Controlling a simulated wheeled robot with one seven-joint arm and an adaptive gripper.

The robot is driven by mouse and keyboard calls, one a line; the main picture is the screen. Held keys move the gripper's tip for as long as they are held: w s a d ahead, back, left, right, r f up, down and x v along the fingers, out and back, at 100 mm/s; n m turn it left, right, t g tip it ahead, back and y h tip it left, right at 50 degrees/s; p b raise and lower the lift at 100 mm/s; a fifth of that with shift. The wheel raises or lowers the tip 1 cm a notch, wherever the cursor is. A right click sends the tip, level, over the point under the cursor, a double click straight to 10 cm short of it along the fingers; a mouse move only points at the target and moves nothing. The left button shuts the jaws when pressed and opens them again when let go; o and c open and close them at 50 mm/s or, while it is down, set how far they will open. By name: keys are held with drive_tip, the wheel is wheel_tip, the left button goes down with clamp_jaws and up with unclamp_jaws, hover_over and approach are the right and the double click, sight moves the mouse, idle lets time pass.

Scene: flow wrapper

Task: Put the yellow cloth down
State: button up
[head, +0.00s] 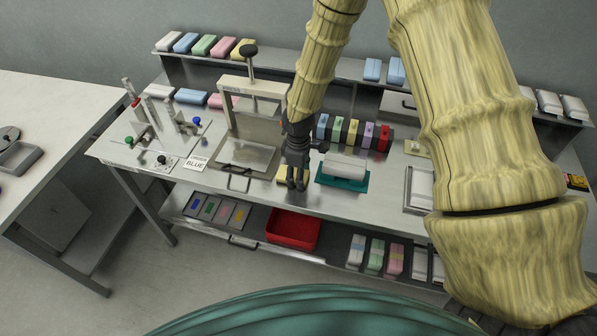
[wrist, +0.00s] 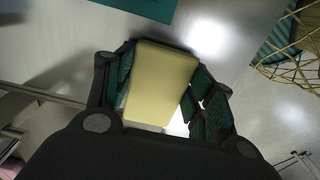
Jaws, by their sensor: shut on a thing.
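The yellow cloth (wrist: 160,82) is a pale yellow block between the two fingers of my gripper (wrist: 160,100) in the wrist view. The fingers are shut on its left and right sides. In the head view my gripper (head: 293,184) points down over the front middle of the metal bench. Only a small yellow part of the cloth (head: 282,173) shows there, partly hidden by the fingers. I cannot tell whether the cloth touches the bench top.
Right of my gripper, a white block (head: 346,166) lies on a teal mat (head: 328,182). A press-like frame (head: 250,112) stands to the left. Behind are coloured boxes (head: 353,132). A red bin (head: 293,231) is on the lower shelf. The bench front edge is close.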

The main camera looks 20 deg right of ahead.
drive_tip(key=shift+f, duration=0.25)
drive_tip(key=o, duration=1.3)
drive_tip(key=shift+c, duration=0.2)
wheel_tip(320, 180, up, 12)
drive_tip(key=b, duration=0.2)
drive_tip(key=shift+b, duration=0.4)
drive_tip(key=shift+r, duration=0.1)
